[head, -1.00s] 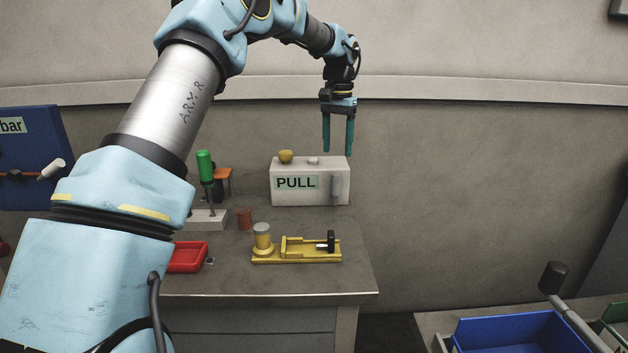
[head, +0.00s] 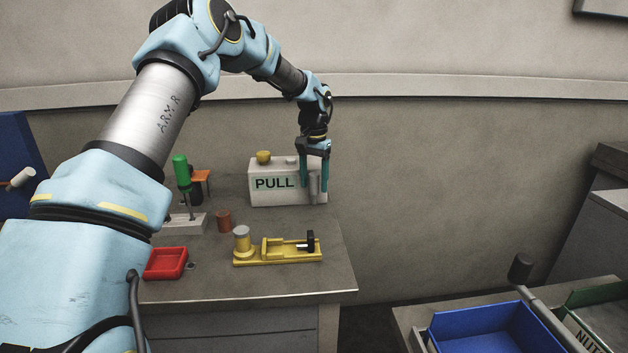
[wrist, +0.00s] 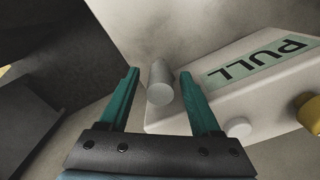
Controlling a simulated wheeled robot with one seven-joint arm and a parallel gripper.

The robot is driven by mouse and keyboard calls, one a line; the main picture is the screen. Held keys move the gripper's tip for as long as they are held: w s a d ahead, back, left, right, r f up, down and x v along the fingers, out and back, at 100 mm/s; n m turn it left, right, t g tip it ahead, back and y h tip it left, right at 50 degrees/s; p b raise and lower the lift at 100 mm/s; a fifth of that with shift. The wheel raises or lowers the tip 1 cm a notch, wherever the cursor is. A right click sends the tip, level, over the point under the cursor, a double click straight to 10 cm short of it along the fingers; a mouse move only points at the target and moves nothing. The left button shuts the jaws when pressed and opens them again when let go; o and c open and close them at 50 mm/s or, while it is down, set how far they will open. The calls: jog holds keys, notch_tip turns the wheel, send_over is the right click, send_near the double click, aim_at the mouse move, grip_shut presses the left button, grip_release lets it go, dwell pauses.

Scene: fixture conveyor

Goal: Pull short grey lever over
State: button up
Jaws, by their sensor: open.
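The short grey lever (head: 314,186) stands upright at the right end of the front of a white box marked PULL (head: 275,197). In the wrist view the lever (wrist: 160,84) shows as a grey rounded stub between the two teal fingers. My gripper (head: 315,187) points down at the box's right end, with one finger on each side of the lever. The fingers are apart, and a gap shows on both sides of the lever in the wrist view (wrist: 158,76). The lever's lower part is hidden in the wrist view.
A yellow knob (head: 263,157) sits on top of the box. A blue bin (head: 490,330) is at lower right.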

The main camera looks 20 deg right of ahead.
grip_shut()
dwell(0.4)
dwell(0.9)
